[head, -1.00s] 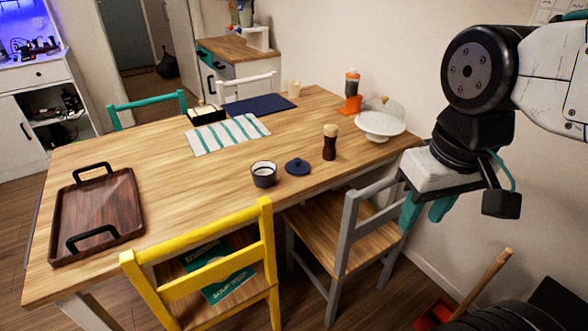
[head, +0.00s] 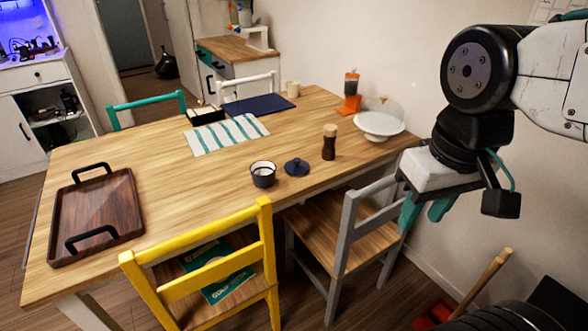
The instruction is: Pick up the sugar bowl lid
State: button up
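The sugar bowl lid (head: 297,168) is a small dark blue disc with a knob. It lies on the wooden table, just right of the sugar bowl (head: 263,177), which is white inside with a dark outside and stands uncovered. My gripper (head: 424,214) is at the right, beyond the table's edge near the grey chair, with teal fingers pointing down. It is well apart from the lid. The two fingers show a gap between them and nothing is seen in it.
A dark pepper mill (head: 329,143) stands close to the lid. A glass-domed cake stand (head: 379,123) is at the right edge. A grey chair (head: 347,231) and a yellow chair (head: 207,273) stand at the near side.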

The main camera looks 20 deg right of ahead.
aim_at(296, 167)
jog(key=z, duration=0.45)
jog(key=i, duration=1.15)
jog(key=u, duration=0.65)
